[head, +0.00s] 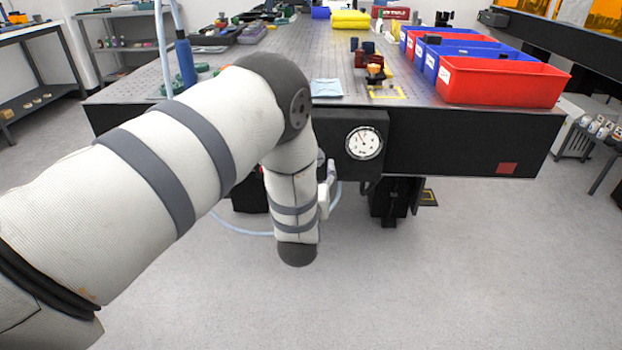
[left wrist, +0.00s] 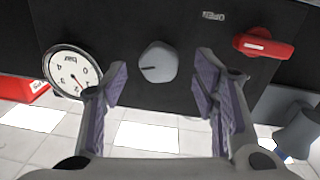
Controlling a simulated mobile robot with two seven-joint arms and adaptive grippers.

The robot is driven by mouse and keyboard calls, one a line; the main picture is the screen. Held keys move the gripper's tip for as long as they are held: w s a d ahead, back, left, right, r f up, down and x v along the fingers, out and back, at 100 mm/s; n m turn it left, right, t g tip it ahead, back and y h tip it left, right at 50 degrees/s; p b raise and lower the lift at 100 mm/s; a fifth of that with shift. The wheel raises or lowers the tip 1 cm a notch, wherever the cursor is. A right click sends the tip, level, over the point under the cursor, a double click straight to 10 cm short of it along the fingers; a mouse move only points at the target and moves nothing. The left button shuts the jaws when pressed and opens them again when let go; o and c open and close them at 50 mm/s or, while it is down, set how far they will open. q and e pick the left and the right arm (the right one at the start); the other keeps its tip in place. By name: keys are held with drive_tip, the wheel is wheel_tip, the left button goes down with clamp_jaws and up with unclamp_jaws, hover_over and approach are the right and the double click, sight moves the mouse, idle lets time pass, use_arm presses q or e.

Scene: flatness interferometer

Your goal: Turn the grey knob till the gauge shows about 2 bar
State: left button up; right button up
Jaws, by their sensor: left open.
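The grey knob (left wrist: 158,62) sits on the dark panel in the left wrist view, with a dark pointer line towards the picture's left. My left gripper (left wrist: 161,77) is open, its two purple-padded fingers on either side of the knob, with visible gaps. The round white gauge (head: 364,143) is on the table's front panel in the head view; it also shows in the left wrist view (left wrist: 72,70), where it looks upside down. Its red needle points up-left in the head view; the digits are too small to read surely. My left arm mostly hides its gripper in the head view.
A red lever handle (left wrist: 263,46) is on the panel right of the knob in the left wrist view. Red bin (head: 505,84) and blue bins stand on the perforated table (head: 285,50). A pale hose (head: 240,228) hangs below. The floor in front is clear.

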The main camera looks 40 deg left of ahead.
use_arm(q)
drive_tip(key=v, duration=0.9)
drive_tip(key=shift+s, duration=0.15)
drive_tip(key=s+d+f+m+g+h+p, duration=0.1)
drive_tip(key=s+d+f+m+g+h, duration=0.15)
drive_tip(key=s+f+g, duration=0.5)
drive_tip(key=s+d+f+m+g+h+p, duration=0.1)
drive_tip(key=s+d+f+m+g+h, duration=0.2)
drive_tip(key=s+f, duration=0.8)
drive_tip(key=s+d+g+h, duration=0.1)
drive_tip(key=s+g, duration=0.3)
drive_tip(key=s, duration=0.8)
drive_tip(key=s+d+m+g+h, duration=0.1)
drive_tip(key=s+g, duration=0.3)
drive_tip(key=s, duration=0.8)
drive_tip(key=shift+d+h+p, duration=0.4)
drive_tip(key=shift+d+h, duration=0.05)
drive_tip(key=shift+d, duration=0.2)
use_arm(e)
drive_tip(key=shift+t, duration=0.7)
drive_tip(key=w+r, duration=0.3)
drive_tip(key=shift+w+r, duration=0.15)
drive_tip(key=shift+r, duration=0.05)
use_arm(q)
drive_tip(key=shift+w, duration=0.1)
